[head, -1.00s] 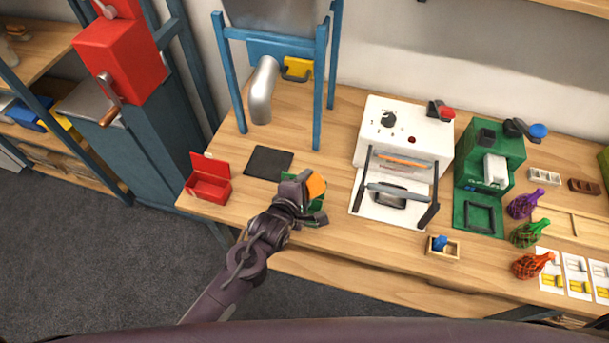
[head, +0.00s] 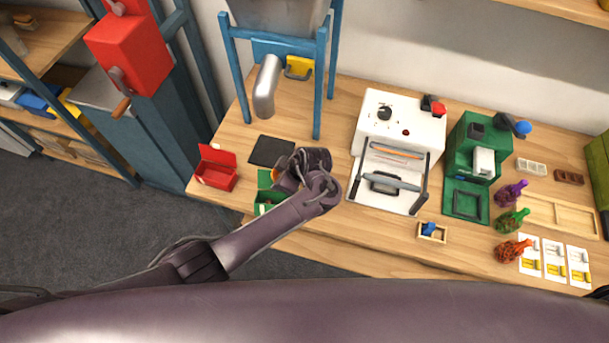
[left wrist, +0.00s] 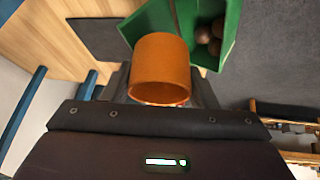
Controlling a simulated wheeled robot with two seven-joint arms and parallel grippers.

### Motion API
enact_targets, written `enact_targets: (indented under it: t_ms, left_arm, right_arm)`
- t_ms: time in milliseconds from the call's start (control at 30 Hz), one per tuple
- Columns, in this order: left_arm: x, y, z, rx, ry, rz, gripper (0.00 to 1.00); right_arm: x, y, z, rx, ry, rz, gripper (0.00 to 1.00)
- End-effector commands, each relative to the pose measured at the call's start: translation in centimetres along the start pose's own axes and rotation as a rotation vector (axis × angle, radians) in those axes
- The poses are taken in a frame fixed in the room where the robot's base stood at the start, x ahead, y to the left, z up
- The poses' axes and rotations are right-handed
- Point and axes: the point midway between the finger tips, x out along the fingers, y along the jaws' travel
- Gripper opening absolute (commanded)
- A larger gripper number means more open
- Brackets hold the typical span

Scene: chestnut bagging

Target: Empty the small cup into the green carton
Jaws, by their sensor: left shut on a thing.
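The small orange cup (left wrist: 160,66) is in my left gripper (left wrist: 160,98), which is shut on it. In the left wrist view the cup is tilted beside the green carton (left wrist: 182,14), overlapping its edge. Several brown chestnuts (left wrist: 209,37) lie inside the carton. In the head view my left gripper (head: 285,180) is over the front edge of the bench and covers most of the cup. Part of the green carton (head: 264,181) shows to its left, its open box below the lid. The inside of the cup is hard to see. My right gripper is not in view.
A red open carton (head: 216,172) stands to the left, and a dark pad (head: 271,151) lies behind the green carton. A blue frame with a metal spout (head: 267,88) rises behind. A white sealing machine (head: 398,125) stands to the right.

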Motion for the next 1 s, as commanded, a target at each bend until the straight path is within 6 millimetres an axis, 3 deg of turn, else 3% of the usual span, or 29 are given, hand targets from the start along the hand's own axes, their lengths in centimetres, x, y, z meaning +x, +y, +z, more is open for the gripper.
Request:
enact_targets:
  t_ms: [33, 433, 1000]
  left_arm:
    - [-6.0, 3.7, 4.5, 0.018, -0.077, 0.046, 0.1]
    - [-7.0, 3.6, 3.9, 0.088, 0.0, -0.073, 0.1]
    - [-12.2, 0.8, 3.8, 0.1, -0.007, -0.074, 0.1]
  right_arm:
    - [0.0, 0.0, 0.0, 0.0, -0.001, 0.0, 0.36]
    - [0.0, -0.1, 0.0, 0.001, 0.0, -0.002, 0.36]
    - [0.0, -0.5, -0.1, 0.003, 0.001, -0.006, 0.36]
